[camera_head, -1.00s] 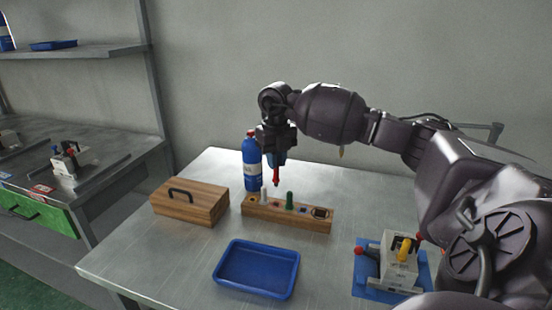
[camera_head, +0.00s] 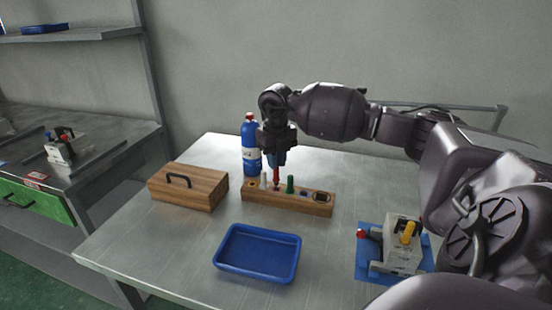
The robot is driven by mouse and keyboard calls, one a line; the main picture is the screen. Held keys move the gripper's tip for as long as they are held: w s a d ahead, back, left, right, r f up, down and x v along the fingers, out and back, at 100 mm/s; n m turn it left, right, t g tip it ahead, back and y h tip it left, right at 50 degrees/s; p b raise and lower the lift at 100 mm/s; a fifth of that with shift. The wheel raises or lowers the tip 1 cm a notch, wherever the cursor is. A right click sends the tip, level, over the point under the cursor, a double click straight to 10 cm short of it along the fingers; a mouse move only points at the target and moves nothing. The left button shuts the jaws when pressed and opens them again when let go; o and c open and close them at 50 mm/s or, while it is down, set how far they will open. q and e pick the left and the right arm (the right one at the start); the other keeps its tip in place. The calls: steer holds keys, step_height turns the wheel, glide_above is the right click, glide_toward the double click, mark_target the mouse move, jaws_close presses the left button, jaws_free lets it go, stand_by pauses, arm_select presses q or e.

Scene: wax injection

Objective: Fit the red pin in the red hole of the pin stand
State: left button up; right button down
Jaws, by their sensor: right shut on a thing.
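The wooden pin stand (camera_head: 287,207) is on the metal table, behind the blue tray. A white pin (camera_head: 264,180) and a green pin (camera_head: 290,184) stand upright in it. The red pin (camera_head: 276,176) is upright between them, its lower end at the stand's top face. I cannot tell whether its tip is inside a hole, and the red hole is hidden. My right gripper (camera_head: 277,160) points down over the stand, shut on the red pin's upper part. My left gripper is out of view.
A blue bottle (camera_head: 250,150) stands close behind the stand's left end. A wooden box with a black handle (camera_head: 187,187) is to the left. The blue tray (camera_head: 257,274) lies in front. A white device (camera_head: 401,252) on a blue mat is at the right.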

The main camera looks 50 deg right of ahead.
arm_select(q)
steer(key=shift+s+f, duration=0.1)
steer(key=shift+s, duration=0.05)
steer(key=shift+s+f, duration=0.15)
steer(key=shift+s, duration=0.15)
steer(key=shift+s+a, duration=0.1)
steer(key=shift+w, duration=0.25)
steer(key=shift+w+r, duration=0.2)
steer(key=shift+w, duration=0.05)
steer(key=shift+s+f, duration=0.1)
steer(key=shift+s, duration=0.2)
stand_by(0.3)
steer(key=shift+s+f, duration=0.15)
arm_select(e)
steer(key=shift+f, duration=0.25)
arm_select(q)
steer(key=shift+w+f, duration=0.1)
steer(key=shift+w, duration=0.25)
arm_select(e)
steer(key=shift+f, duration=0.55)
